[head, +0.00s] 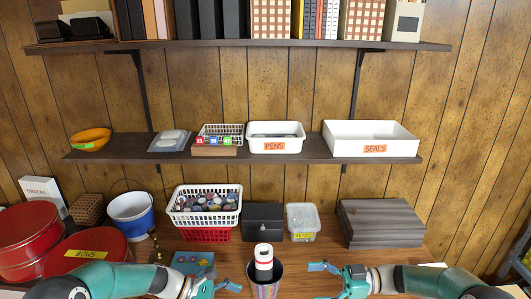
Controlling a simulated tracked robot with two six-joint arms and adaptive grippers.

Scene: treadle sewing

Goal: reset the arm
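My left arm comes in from the lower left, and its teal gripper (222,281) is low in the head view, left of a striped cup. Its blue-tipped fingers look spread, with nothing between them. My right arm comes in from the lower right, and its gripper (322,281) is right of the cup. One blue fingertip points left toward the cup; the other finger is low at the picture's edge. It looks open and empty. Both grippers are apart from the cup. The lower parts of both hands are partly cut off.
The striped cup (266,288) with a white-and-red object (264,262) stands between the grippers. Behind are a basket (205,218), black box (263,222), clear tub (303,222) and grey wooden box (381,222). Red tins (92,240) stand left. Shelves (240,148) hang above.

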